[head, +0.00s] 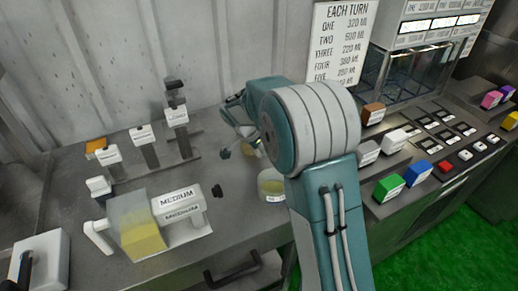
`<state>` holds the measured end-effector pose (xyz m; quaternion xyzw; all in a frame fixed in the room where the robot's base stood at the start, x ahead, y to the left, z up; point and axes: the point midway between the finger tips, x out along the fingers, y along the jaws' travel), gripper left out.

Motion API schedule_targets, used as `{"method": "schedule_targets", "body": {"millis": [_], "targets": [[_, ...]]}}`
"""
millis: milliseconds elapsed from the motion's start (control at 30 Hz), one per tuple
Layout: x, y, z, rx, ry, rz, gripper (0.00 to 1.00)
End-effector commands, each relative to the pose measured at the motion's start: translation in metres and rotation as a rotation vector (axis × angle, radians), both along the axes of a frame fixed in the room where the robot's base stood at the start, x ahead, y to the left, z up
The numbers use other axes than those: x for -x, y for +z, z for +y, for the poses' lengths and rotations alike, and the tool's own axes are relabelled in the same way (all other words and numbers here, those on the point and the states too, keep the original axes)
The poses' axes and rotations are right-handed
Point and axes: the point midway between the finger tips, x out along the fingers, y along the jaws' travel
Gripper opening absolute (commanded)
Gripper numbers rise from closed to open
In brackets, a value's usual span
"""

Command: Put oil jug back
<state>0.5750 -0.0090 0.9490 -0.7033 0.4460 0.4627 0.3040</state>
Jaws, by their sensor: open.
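A clear jug with yellow oil in its lower part (138,228) stands on the grey counter at the lower left. A white handle is on its left side, and it is right beside a white block labelled MEDIUM (180,203); I cannot tell whether they touch. My gripper (238,138) is open, well to the right of and behind the jug, near the back wall. My arm partly hides it. A small round clear container with yellow liquid (270,187) sits on the counter below my gripper, its right side hidden by my arm. A bit of yellow shows just behind the gripper.
Several labelled levers (177,115) stand at the back left. A white box with a black handle (38,262) is at the lower left corner. A sign (340,40) is on the wall. A panel of coloured buttons (390,187) is on the right. A small dark knob (217,191) is mid-counter.

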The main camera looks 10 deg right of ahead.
Motion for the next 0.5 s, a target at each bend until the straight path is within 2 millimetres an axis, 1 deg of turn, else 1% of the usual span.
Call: {"method": "schedule_targets", "body": {"millis": [133, 233, 367, 500], "targets": [[0.000, 0.002, 0.000, 0.000, 0.000, -0.001, 0.56], [0.001, 0.011, 0.004, 0.000, 0.001, -0.003, 0.56], [0.005, 0.034, 0.012, -0.001, 0.001, -0.005, 0.56], [0.011, 0.062, 0.023, -0.001, 0.001, -0.005, 0.56]]}}
